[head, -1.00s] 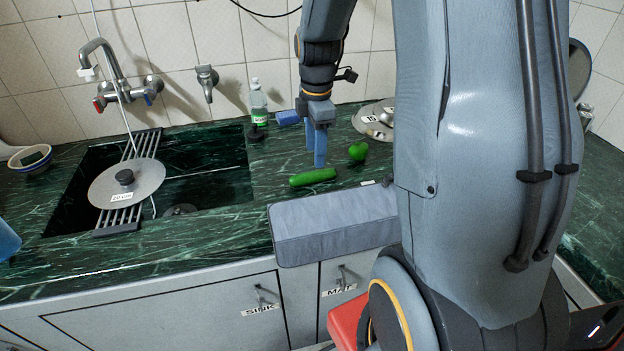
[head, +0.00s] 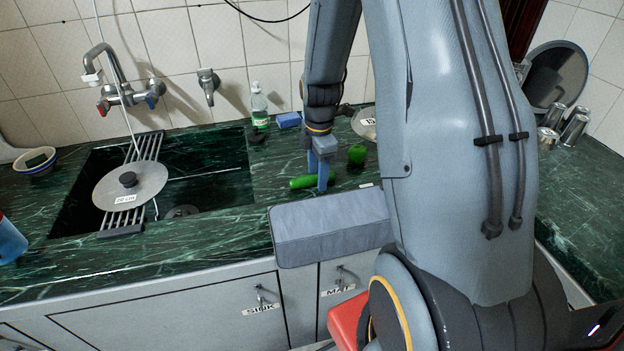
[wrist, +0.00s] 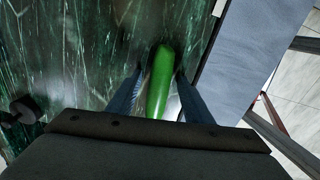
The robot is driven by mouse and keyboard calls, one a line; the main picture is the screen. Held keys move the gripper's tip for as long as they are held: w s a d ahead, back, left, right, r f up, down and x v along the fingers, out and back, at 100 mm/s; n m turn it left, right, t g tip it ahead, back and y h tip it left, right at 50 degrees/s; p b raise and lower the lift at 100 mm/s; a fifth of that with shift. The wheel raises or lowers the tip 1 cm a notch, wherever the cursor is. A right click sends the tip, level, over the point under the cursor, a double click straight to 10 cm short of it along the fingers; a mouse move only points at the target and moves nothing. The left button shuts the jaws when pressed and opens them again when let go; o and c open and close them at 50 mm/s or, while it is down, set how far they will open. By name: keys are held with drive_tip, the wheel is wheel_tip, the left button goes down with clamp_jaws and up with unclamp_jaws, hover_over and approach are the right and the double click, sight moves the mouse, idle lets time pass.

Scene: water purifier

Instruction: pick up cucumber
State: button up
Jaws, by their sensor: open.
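The green cucumber (head: 303,182) lies on the dark green marble counter (head: 258,220), right of the sink. My gripper (head: 322,186) points down at the cucumber's right part, and its blue fingers hide some of it in the head view. In the wrist view the cucumber (wrist: 160,82) lies lengthwise between the two spread fingers of my gripper (wrist: 158,95). The gripper is open, with a finger on each side of the cucumber. I cannot tell whether either finger touches it.
A round green vegetable (head: 357,154) lies close to the right of my gripper. A blue sponge (head: 288,120) and a bottle (head: 259,106) stand behind. Metal cups (head: 573,130) stand at far right.

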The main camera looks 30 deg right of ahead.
clamp_jaws()
drive_tip(key=shift+r, duration=0.1)
